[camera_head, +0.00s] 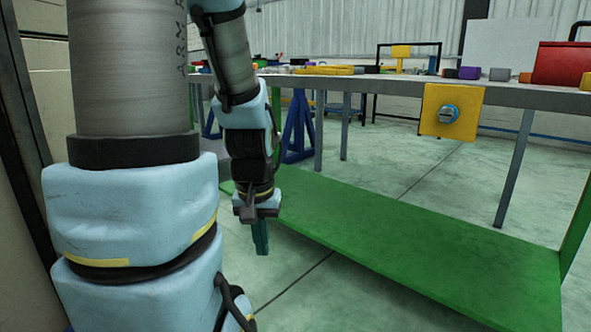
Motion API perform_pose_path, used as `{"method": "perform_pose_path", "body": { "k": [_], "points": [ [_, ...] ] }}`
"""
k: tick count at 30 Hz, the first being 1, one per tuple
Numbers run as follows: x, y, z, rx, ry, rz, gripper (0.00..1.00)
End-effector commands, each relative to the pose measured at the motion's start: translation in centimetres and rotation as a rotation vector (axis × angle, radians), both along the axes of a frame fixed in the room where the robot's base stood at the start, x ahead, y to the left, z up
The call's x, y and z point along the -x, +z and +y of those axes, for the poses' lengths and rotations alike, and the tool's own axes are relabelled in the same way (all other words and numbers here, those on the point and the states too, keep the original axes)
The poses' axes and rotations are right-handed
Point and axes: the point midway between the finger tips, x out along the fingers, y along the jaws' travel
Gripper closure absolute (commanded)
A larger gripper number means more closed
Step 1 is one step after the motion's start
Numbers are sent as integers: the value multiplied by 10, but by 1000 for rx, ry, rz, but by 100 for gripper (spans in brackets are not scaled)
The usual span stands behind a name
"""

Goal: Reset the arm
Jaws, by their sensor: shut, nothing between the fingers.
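My arm fills the left of the head view, with grey tubes and light blue joints. Its end hangs down near the picture's middle left. My gripper (261,238) points at the floor, with its teal fingers together and nothing seen between them. It appears in front of the left end of a green board, well below the table top. The far side of the gripper is hidden.
A long grey table (480,93) crosses the back, bearing several small parts and a red box (560,64). A yellow plate (467,104) with a round knob hangs at its front edge. Blue stands (298,128) stand behind.

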Motion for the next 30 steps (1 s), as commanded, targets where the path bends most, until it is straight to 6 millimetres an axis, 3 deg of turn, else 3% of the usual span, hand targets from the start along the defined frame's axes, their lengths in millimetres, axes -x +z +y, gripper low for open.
{"method": "perform_pose_path", "body": {
  "k": [1,5,11,30],
  "points": [
    [0,16,0,0,0,0,100],
    [0,36,0,0,-1,0,100],
    [-1,83,0,-1,-1,0,100],
    [-1,280,0,-1,-1,0,100]
  ]
}}
